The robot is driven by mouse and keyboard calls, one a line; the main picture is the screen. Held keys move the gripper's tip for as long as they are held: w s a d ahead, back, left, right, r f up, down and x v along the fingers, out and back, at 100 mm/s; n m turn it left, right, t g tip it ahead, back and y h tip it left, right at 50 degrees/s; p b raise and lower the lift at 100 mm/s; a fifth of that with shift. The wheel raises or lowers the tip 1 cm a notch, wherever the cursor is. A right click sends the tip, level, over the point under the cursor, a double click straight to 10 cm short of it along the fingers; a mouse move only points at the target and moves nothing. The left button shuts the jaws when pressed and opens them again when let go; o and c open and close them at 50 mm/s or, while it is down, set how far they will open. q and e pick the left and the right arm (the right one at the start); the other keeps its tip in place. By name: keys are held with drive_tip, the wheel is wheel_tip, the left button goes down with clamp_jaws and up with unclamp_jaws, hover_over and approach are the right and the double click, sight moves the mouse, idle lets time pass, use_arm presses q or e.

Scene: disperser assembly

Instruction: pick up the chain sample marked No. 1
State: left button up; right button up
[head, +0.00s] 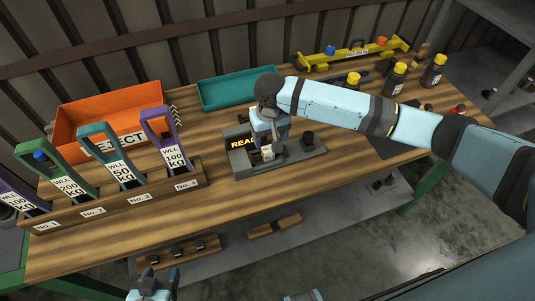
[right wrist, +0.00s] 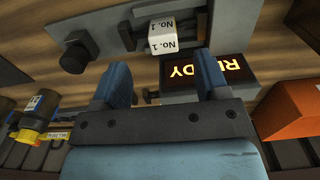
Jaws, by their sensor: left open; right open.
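A small white block marked "No. 1" (right wrist: 163,38) sits on a grey device (right wrist: 205,20) in the right wrist view; it also shows in the head view (head: 267,153). No chain links can be made out on it. My right gripper (right wrist: 162,75) is open, and the block appears ahead of the gap between its fingers. In the head view this gripper (head: 269,125) hangs over the device (head: 297,157), pointing down, and partly hides it. My left gripper (head: 155,284) is open and empty at the bottom edge, in front of the table.
A wooden rack (head: 120,208) labelled No. 1 to No. 4 holds several coloured WLL tags at left. Behind it stands an orange reject bin (head: 95,120). A teal tray (head: 235,92), yellow beam (head: 350,55) and yellow-capped bottles (head: 395,80) stand farther back. The front tabletop is clear.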

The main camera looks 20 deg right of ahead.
sight(268, 150)
drive_tip(key=shift+w+a+f, duration=0.1)
drive_tip(key=shift+f, duration=1.6)
drive_tip(key=shift+w+a+f, duration=0.1)
drive_tip(key=shift+f, duration=1.55)
drive_tip(key=c, duration=1.2)
drive_tip(key=shift+r, duration=0.1)
